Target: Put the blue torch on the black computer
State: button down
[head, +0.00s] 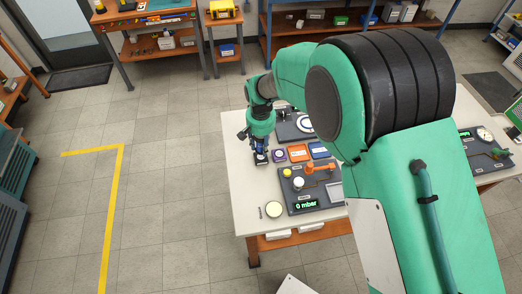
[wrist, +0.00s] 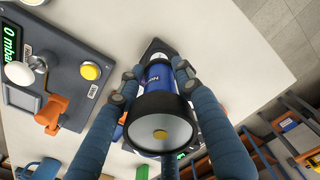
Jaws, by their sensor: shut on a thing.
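The blue torch (wrist: 158,76) is between the fingers of my gripper (wrist: 156,82) in the wrist view, its wide black head and lens towards the camera. My gripper is shut on its body. In the head view my gripper (head: 261,150) is over the left part of the white table, and the torch is mostly hidden there. A dark, flat-looking thing (wrist: 157,46) shows just beyond the torch's far end; it may be the black computer, but most of it is hidden. I cannot tell whether the torch touches it.
Purple (head: 278,155), orange (head: 298,152) and blue (head: 318,150) boxes lie right of my gripper. A regulator panel (head: 312,205) with an orange handle and yellow button (wrist: 90,71) is nearby. A round pale-topped thing (head: 273,209) stands in front. The table's left edge is close.

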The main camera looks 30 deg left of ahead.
aim_at(261, 151)
jog(key=shift+f, duration=1.7)
jog(key=shift+f+b, duration=0.2)
jog(key=shift+b, duration=0.1)
jog(key=c, duration=1.1)
grip_release()
jog(key=shift+r, duration=0.1)
notch_tip(261, 151, up, 12)
jog(key=shift+s+d+r+p, duration=0.1)
jog(key=shift+s+p, duration=0.05)
jog(key=shift+p, duration=0.55)
